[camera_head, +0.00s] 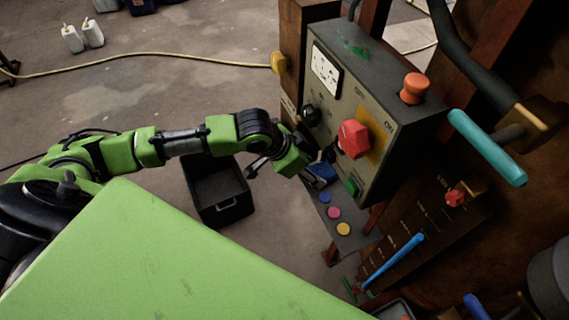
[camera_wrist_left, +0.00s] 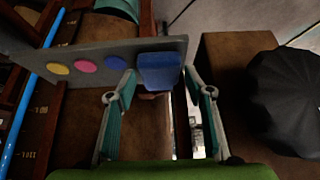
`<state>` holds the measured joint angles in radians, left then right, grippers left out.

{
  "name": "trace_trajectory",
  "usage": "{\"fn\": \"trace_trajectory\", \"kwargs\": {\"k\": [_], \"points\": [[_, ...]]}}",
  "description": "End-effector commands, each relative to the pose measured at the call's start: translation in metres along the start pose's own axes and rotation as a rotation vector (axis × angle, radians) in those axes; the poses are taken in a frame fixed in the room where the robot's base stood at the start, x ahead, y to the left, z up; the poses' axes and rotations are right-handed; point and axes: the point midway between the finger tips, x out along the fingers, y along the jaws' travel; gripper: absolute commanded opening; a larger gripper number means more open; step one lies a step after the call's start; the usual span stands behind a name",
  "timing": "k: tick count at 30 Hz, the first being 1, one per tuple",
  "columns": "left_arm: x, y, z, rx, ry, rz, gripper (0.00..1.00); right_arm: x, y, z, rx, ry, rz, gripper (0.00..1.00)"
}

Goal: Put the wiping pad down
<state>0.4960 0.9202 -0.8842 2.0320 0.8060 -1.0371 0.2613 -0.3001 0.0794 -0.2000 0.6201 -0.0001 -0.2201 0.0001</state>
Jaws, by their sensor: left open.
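The wiping pad looks like a blue block (camera_head: 324,171). It sits at the end of a narrow grey shelf (camera_head: 352,240) under the control box, beside a row of blue, pink and yellow discs. In the left wrist view the pad (camera_wrist_left: 159,70) lies on the shelf (camera_wrist_left: 30,62) between my fingertips. My left gripper (camera_head: 312,178) is at the shelf end; in its wrist view the gripper (camera_wrist_left: 160,80) is open, one finger on each side of the pad, with small gaps showing. The pad's underside is hidden. My right gripper is not in view.
The control box (camera_head: 385,100) with a red knob (camera_head: 353,138), a black knob (camera_head: 311,115) and a green button (camera_head: 352,187) is close above the gripper. A black crate (camera_head: 222,208) stands on the floor below. A blue rod (camera_head: 393,262) and teal handle (camera_head: 488,148) are at right.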

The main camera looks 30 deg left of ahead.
Motion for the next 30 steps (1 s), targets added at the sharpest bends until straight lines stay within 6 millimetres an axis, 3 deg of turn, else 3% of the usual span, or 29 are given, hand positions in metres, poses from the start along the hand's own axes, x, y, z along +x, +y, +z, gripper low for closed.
{"fn": "trace_trajectory", "kwargs": {"k": [6, 15, 30], "points": [[-0.023, -0.001, 0.041, 0.002, -0.003, -0.003, 0.48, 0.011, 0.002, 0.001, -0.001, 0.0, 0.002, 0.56], [-0.048, -0.001, 0.076, 0.002, -0.002, -0.002, 0.48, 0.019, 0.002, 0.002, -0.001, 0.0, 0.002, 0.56], [-0.052, -0.002, 0.084, -0.003, 0.007, -0.003, 0.48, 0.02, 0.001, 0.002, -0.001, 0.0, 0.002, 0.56]]}}
